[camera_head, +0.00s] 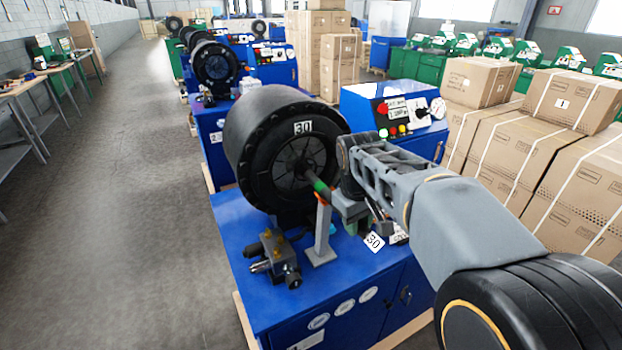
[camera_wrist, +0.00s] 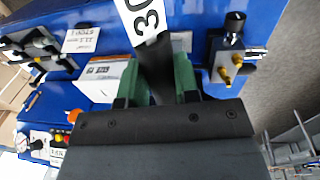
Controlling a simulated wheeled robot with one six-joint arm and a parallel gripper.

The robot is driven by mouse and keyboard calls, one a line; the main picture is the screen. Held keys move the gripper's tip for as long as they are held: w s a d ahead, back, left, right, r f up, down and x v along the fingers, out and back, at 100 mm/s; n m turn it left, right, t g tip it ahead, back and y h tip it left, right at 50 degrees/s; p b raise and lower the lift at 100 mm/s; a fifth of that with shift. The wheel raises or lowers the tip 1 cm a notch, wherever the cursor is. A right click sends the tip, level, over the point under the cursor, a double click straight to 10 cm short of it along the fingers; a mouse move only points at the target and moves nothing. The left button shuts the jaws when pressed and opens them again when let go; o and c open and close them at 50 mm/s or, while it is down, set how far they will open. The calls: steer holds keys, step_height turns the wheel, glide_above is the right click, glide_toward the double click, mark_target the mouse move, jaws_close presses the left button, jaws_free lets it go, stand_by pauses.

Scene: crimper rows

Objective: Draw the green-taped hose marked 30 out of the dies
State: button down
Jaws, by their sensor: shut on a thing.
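The black crimper head marked 30 (camera_head: 262,122) stands on a blue cabinet, with its round die opening (camera_head: 303,162) facing the front right. A dark hose with a green tape band (camera_head: 320,187) runs from the die opening to my gripper (camera_head: 352,208). Its inner end is hidden in the dies. My gripper is shut on the hose; in the wrist view the dark hose (camera_wrist: 158,72) lies between the green finger pads. A white tag reading 30 (camera_head: 374,242) hangs below my gripper, and it also shows in the wrist view (camera_wrist: 143,18).
A grey support post (camera_head: 322,238) with an orange top stands under the hose, close to my gripper. A dark valve fitting (camera_head: 273,262) sits on the cabinet's front left. A blue control box (camera_head: 392,112) stands behind my arm. Stacked cartons (camera_head: 510,145) fill the right; the left aisle floor is clear.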

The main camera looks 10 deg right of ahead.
steer(key=shift+s+f, duration=0.15)
steer(key=shift+f, duration=0.05)
jaws_free()
steer(key=shift+r, duration=0.1)
stand_by(0.6)
steer(key=shift+r, duration=0.15)
stand_by(0.3)
steer(key=shift+a+r+p, duration=0.2)
steer(key=shift+r+p, duration=1.3)
steer(key=shift+r, duration=0.2)
steer(key=shift+a+r+p, duration=0.15)
steer(key=shift+r+p, duration=1.3)
steer(key=shift+r, duration=0.25)
steer(key=s+a+f+m+t+y+b, duration=0.1)
steer(key=s+f+m+t, duration=0.3)
steer(key=s, duration=0.6)
steer(key=shift+s+f, duration=0.3)
steer(key=shift+f, duration=0.55)
